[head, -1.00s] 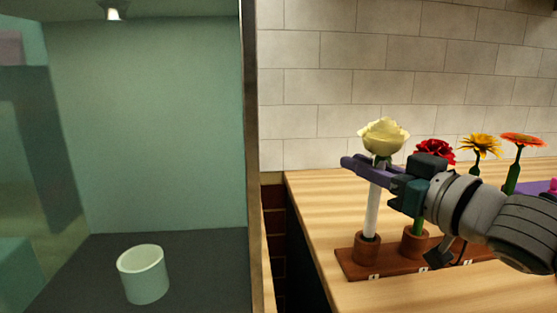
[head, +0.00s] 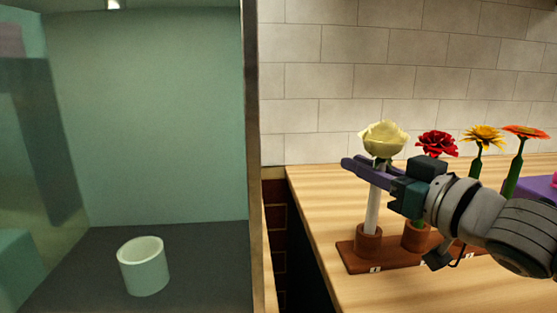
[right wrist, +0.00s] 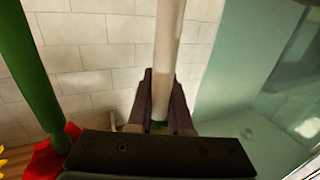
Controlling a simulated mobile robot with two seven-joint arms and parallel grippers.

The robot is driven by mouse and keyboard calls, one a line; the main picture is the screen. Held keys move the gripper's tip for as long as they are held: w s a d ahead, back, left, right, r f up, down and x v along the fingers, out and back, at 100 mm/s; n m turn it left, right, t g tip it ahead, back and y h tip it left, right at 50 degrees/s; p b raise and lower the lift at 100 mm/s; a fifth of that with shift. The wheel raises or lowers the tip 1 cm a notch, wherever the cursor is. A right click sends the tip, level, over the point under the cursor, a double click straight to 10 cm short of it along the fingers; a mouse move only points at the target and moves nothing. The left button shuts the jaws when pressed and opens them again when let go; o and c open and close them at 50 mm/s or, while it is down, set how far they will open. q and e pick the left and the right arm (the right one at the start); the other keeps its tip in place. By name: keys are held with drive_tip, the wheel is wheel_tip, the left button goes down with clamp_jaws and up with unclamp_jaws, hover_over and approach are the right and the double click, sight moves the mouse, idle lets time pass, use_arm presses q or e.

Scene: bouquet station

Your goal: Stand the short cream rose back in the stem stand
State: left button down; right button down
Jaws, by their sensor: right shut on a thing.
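The cream rose (head: 384,139) stands upright, its pale stem (head: 373,210) running down to the leftmost cup (head: 368,241) of the brown stem stand (head: 358,263). The stem's lower end meets the cup's mouth; how deep it sits is hidden. My right gripper (head: 374,169) is shut on the stem just below the bloom. In the right wrist view the pale stem (right wrist: 169,40) passes between the two dark fingers (right wrist: 160,105). My left gripper is not in view.
A red flower (head: 437,143) stands in the cup beside it, behind my gripper. A yellow flower (head: 484,138) and an orange flower (head: 525,133) stand farther right. A purple thing (head: 538,188) lies at the right edge. A white cup (head: 143,266) stands in the cabinet at left.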

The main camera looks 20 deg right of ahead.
sight(381, 167)
drive_tip(key=shift+c, duration=1)
unclamp_jaws()
drive_tip(key=shift+s+d+r+p, duration=0.15)
drive_tip(key=shift+s+p, duration=0.3)
drive_tip(key=shift+s, duration=0.35)
drive_tip(key=shift+s+d+f+p, duration=0.1)
drive_tip(key=shift+s+p, duration=0.35)
drive_tip(key=shift+s, duration=0.35)
drive_tip(key=s, duration=0.2)
drive_tip(key=s+p, duration=0.1)
drive_tip(key=s+d+p, duration=0.1)
drive_tip(key=s, duration=0.1)
drive_tip(key=shift+s, duration=0.35)
drive_tip(key=shift+a, duration=0.1)
